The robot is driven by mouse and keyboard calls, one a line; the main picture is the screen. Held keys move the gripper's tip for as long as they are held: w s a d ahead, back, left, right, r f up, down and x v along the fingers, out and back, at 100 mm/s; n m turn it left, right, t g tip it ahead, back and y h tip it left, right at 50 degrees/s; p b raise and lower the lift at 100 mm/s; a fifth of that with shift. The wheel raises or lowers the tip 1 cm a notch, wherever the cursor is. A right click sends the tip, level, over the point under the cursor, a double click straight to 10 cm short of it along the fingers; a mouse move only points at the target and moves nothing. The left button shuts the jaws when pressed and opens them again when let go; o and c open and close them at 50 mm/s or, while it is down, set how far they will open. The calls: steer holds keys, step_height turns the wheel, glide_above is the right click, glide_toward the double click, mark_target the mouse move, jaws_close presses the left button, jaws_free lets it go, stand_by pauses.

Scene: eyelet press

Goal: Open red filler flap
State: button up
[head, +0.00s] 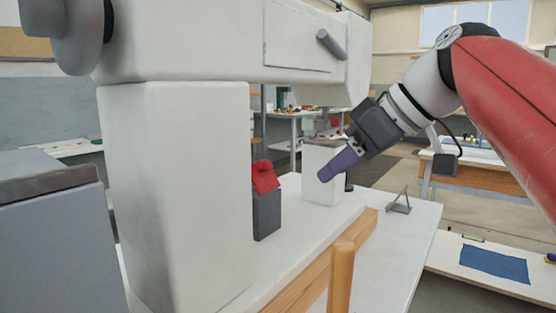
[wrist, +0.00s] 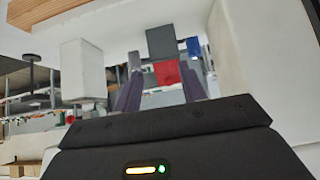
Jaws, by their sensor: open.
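The red filler flap (head: 265,176) sits slanted on top of a small dark grey box (head: 267,215), beside the press's thick white column. I cannot tell whether the flap is shut or partly raised. My gripper (head: 325,174) has purple fingers and is to the right of the flap in the head view, apart from it, pointing down and left. In the wrist view the red flap (wrist: 166,72) appears between the two open, empty fingers (wrist: 160,80), some way beyond them. The grey box (wrist: 161,42) shows above it there.
The white press body (head: 180,190) stands left of the box, with its upper arm (head: 230,45) overhead. A white post (head: 322,185) stands behind my fingers. A wooden rail (head: 325,265) edges the white bench, and a small metal stand (head: 399,202) is at right.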

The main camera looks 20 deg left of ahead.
mark_target(269, 164)
steer(key=w+a, duration=0.1)
steer(key=a, duration=0.2)
steer(key=w+a+p, duration=0.1)
steer(key=w+a, duration=0.1)
steer(key=a, duration=0.2)
steer(key=w+a+p, duration=0.1)
steer(key=a, duration=0.3)
steer(key=shift+w+a+f, duration=0.1)
steer(key=shift+w+f, duration=0.05)
steer(key=shift+w, duration=0.05)
steer(key=shift+w+a+f, duration=0.1)
steer(key=shift+a+f, duration=0.1)
steer(key=shift+c, duration=0.4)
jaws_close()
steer(key=shift+d+f, duration=0.1)
